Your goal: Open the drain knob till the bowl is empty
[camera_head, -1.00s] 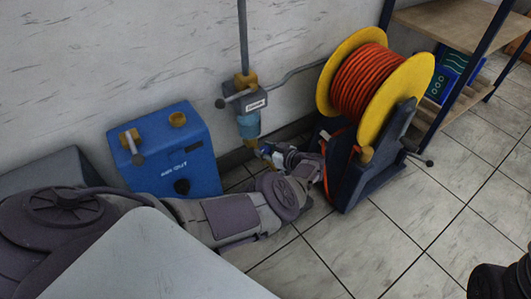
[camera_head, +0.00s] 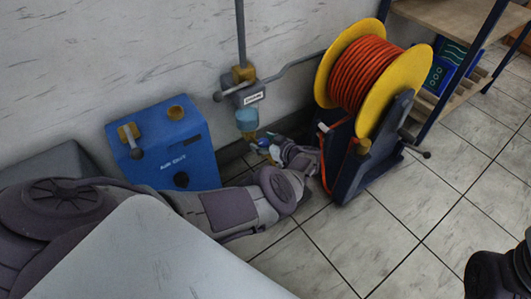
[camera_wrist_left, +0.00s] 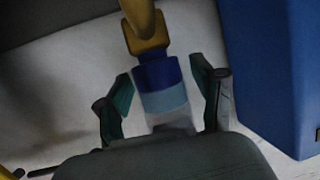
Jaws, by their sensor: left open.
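The filter unit (camera_head: 246,92) is on the wall, with a pale blue see-through bowl (camera_head: 247,119) below it. A small brass drain knob (camera_head: 250,136) sits under the bowl. My left gripper (camera_head: 266,147) is open, just to the right of and below the knob. In the left wrist view, the fingers of my left gripper (camera_wrist_left: 165,98) stand apart on either side of the bowl (camera_wrist_left: 165,101), with gaps showing. The bowl shows a dark blue and a paler band. At lower right is a dark part of my right arm; its fingers are unclear.
A blue box (camera_head: 165,145) marked air out stands left of the filter. A yellow reel with orange hose (camera_head: 362,78) stands close to the right of my left gripper. A wooden shelf (camera_head: 455,20) is at upper right. The tiled floor (camera_head: 400,220) in front is clear.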

